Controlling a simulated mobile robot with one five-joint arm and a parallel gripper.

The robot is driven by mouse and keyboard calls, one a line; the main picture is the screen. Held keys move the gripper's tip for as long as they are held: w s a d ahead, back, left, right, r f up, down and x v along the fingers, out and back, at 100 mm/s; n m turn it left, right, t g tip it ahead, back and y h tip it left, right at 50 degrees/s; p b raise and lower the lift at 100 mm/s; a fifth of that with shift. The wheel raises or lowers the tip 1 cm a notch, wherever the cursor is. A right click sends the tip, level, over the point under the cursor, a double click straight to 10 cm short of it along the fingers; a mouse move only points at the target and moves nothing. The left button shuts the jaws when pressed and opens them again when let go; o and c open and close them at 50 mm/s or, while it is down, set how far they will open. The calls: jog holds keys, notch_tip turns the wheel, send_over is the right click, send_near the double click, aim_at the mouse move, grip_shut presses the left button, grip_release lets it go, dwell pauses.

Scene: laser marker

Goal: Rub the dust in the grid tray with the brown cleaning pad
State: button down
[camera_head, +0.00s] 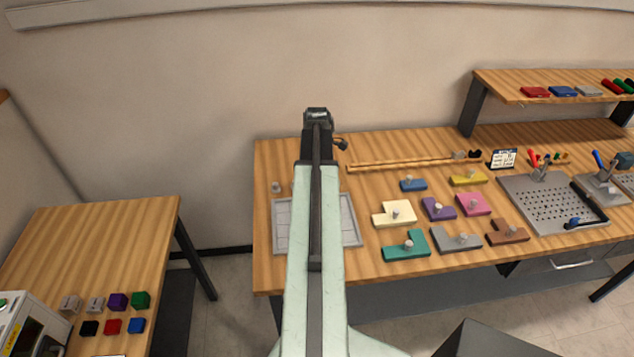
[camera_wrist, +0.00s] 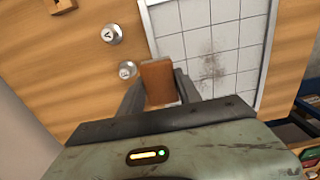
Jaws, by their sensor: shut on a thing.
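My gripper (camera_wrist: 158,88) is shut on the brown cleaning pad (camera_wrist: 157,76), a small block between the two dark fingers in the wrist view. The grid tray (camera_wrist: 232,28) has white square cells and a pale rim. A grey dust smudge (camera_wrist: 211,67) lies on its cells, just right of the pad. I cannot tell whether the pad touches the tray. In the head view the tray (camera_head: 284,222) lies at the left end of the workbench. My arm covers its middle, and the pad and dust cannot be made out there.
Two round metal knobs (camera_wrist: 112,33) stand left of the tray in the wrist view. Several coloured blocks with knobs, including a cream one (camera_head: 395,213), lie right of the tray. A wooden rod (camera_head: 412,163) lies behind them. A perforated plate (camera_head: 550,203) is farther right.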

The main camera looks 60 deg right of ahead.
jog(key=shift+s+r, duration=0.1)
jog(key=shift+r, duration=0.2)
notch_tip(320, 180, up, 3)
jog(key=p, duration=0.3)
jog(key=shift+r, duration=0.1)
